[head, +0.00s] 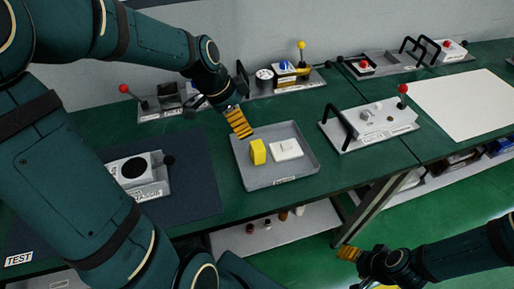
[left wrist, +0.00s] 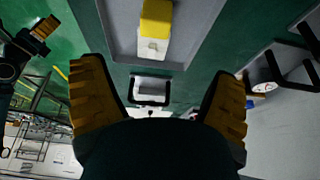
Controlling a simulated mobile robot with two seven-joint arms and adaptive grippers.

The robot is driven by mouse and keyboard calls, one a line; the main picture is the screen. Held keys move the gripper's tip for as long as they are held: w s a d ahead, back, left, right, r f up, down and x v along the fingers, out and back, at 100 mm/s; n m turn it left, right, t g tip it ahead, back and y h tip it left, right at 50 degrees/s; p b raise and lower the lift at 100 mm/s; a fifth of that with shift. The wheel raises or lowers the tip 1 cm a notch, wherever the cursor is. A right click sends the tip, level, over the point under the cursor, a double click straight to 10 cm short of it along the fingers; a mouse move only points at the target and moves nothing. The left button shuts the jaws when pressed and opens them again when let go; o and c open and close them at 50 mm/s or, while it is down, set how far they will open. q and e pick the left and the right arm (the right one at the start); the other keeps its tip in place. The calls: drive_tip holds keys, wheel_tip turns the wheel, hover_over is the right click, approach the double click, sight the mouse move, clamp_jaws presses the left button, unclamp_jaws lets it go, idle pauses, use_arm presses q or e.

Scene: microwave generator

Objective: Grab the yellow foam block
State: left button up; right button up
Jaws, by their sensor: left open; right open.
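The yellow foam block (head: 258,151) stands in a grey tray (head: 243,178) on the green table, just left of a white block (head: 286,149). My left gripper (head: 240,124) is above the tray's back left edge, apart from the yellow block and empty. In the left wrist view the yellow block (left wrist: 156,18) is at the top, beyond the open fingers of my left gripper (left wrist: 158,95). The white block (left wrist: 152,48) is right beside it there. My right gripper (head: 348,253) is low at the right, off the table's front edge, with nothing in it.
A grey device with a black handle and red knob (head: 372,125) stands right of the tray. A device with a black dial (head: 138,172) sits on a dark mat at left. More lever devices (head: 285,78) line the back. A white sheet (head: 465,103) lies at right.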

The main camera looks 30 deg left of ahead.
sight(257, 146)
use_arm(q)
drive_tip(key=b+x, duration=0.1)
drive_tip(key=x, duration=0.6)
drive_tip(key=shift+d+f, duration=0.2)
drive_tip(key=shift+f, duration=0.05)
drive_tip(key=shift+s+b+x, duration=0.2)
drive_tip(key=shift+b+x, duration=0.05)
drive_tip(key=shift+x, duration=1.1)
drive_tip(key=shift+s+b+x, duration=0.2)
drive_tip(key=shift+b+x, duration=0.05)
drive_tip(key=shift+x, duration=1.05)
drive_tip(key=shift+d+f, duration=0.1)
drive_tip(key=c, duration=0.9)
